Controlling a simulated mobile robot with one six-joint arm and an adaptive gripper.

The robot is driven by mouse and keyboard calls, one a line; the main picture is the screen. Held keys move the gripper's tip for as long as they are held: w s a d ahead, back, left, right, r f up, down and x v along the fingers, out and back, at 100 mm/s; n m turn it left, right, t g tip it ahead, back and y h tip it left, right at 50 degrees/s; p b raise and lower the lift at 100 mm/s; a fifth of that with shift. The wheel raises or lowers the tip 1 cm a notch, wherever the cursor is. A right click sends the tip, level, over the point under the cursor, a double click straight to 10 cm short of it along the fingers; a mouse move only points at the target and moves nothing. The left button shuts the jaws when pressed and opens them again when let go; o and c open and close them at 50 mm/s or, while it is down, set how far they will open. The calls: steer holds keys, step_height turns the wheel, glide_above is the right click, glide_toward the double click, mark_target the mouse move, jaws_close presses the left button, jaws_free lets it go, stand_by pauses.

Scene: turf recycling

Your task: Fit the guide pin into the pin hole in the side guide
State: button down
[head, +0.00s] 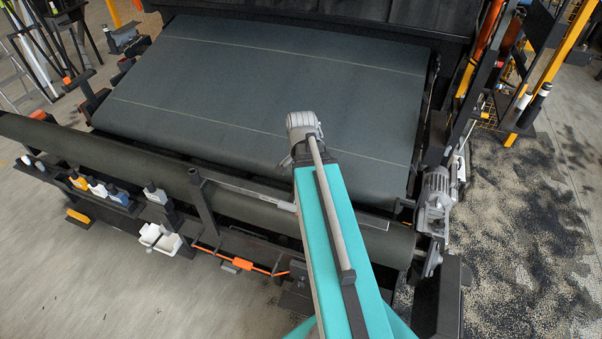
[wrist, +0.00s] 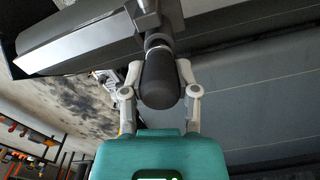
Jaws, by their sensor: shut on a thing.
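In the wrist view my gripper (wrist: 159,76) is shut on the black, rounded grip of the guide pin (wrist: 158,88), with one grey finger on each side. A light metal collar shows at the pin's far end. That end meets or overlaps the grey bar of the side guide (wrist: 90,40) in the picture. The pin hole is hidden, and I cannot tell whether the pin's tip is inside it or only in front of it. In the head view my teal arm reaches over the front roller, and the gripper and pin do not show.
A wide dark belt (head: 250,100) lies behind a long front roller (head: 100,155). Bottles (head: 97,187) and white containers (head: 160,238) sit on the frame at left. A grey motor (head: 435,200) stands at the right end.

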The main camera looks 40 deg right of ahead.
steer(key=shift+f+b, duration=0.7)
steer(key=shift+f, duration=0.05)
steer(key=shift+c, duration=1.4)
jaws_free()
steer(key=shift+r, duration=0.2)
step_height(320, 180, up, 12)
steer(key=p, duration=1.2)
steer(key=shift+f, duration=0.15)
steer(key=w+a+f+b, duration=0.1)
steer(key=w+a, duration=0.9)
steer(key=w, duration=0.1)
steer(key=shift+w+a+f, duration=0.15)
steer(key=shift+w+f, duration=0.05)
